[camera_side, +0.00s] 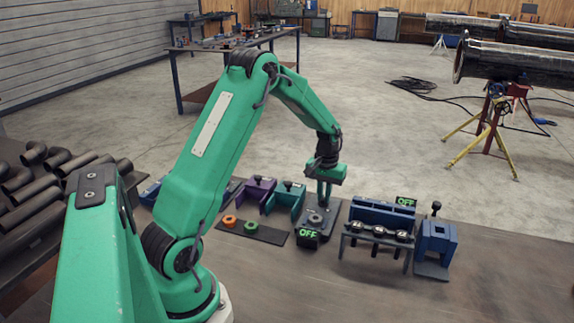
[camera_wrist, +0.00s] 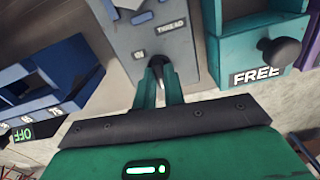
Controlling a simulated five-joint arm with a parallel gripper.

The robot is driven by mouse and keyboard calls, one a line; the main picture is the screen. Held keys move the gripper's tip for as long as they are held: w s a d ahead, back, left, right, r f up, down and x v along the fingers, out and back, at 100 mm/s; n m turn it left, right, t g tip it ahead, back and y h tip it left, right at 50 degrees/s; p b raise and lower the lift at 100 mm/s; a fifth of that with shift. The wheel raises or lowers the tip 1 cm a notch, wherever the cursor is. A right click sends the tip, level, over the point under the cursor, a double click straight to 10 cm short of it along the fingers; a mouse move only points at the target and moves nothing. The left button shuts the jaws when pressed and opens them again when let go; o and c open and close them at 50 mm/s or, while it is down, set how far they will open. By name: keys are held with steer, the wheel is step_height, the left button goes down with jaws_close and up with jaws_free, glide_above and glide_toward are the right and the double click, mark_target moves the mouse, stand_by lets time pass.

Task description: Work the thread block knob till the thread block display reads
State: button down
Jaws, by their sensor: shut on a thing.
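The thread block (camera_side: 330,225) is a grey plate on the bench, under my gripper (camera_side: 323,197). In the wrist view the thread block (camera_wrist: 178,45) carries the label THREAD. My gripper (camera_wrist: 163,72) points down at it, with its green fingers shut on the dark knob (camera_wrist: 161,67), which is mostly hidden between them. The thread block display (camera_side: 307,238) at the plate's front edge reads OFF in green.
A blue rack with an OFF display (camera_side: 406,201) and a blue stand (camera_side: 435,245) are to the right. Purple (camera_side: 257,190) and teal (camera_side: 284,198) blocks and a dark strip with orange and green rings (camera_side: 251,229) are left. The bench front is clear.

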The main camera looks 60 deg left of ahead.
steer(key=m, duration=1.2)
steer(key=shift+r, duration=0.1)
steer(key=shift+m, duration=0.3)
stand_by(0.3)
steer(key=c, duration=1.5)
jaws_free()
steer(key=shift+r, duration=3.85)
